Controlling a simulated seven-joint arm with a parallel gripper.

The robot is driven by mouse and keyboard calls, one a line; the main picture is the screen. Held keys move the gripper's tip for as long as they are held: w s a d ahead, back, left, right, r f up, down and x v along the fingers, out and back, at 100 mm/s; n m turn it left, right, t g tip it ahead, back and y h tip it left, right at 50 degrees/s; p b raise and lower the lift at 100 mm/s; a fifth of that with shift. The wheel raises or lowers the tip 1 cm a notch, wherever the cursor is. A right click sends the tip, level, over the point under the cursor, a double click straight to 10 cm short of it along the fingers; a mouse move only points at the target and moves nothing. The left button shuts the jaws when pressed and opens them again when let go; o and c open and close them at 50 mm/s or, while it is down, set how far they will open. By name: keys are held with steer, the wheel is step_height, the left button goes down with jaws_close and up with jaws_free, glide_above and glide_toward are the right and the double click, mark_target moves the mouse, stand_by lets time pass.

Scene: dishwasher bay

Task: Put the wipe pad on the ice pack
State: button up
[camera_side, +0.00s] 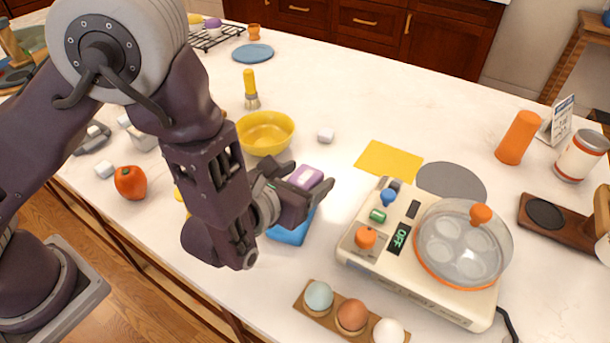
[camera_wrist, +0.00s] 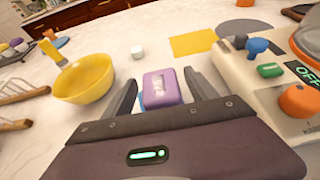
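The wipe pad appears to be the purple block with a pale marked top (camera_wrist: 161,89); it also shows in the side view (camera_side: 306,177). The ice pack appears to be the blue flat block (camera_side: 290,233), low beneath my gripper and partly hidden by it. A blue edge shows just below the purple block in the wrist view. My gripper (camera_side: 300,194) has its fingers on either side of the purple block, with small gaps showing in the wrist view (camera_wrist: 162,86). Whether the purple block rests on the blue one is hard to tell.
A yellow bowl (camera_side: 265,133) stands behind my gripper. A white cube (camera_side: 326,135) and a flat yellow square (camera_side: 389,161) lie beyond. An egg cooker (camera_side: 425,250) is at right, with an egg holder (camera_side: 346,316) in front. A tomato (camera_side: 130,183) sits at left.

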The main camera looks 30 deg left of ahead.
steer(key=shift+r, duration=0.1)
steer(key=v, duration=1.2)
steer(key=a+r+n+g+y, duration=0.1)
steer(key=a+r+n+y, duration=0.5)
steer(key=a, duration=0.4)
steer(key=s+a+r+n+g+y, duration=0.25)
steer(key=s+a+n+g, duration=0.5)
steer(key=a+n, duration=0.55)
steer(key=s+d+n+g+h, duration=0.2)
steer(key=s+n+h, duration=0.3)
steer(key=s+n, duration=0.45)
steer(key=w+d+r+n+t+h, duration=0.2)
steer(key=d+r+n+h, duration=0.1)
steer(key=n, duration=0.4)
steer(key=shift+w+d+r, duration=0.35)
steer(key=shift+d+r, duration=0.45)
steer(key=shift+d, duration=0.05)
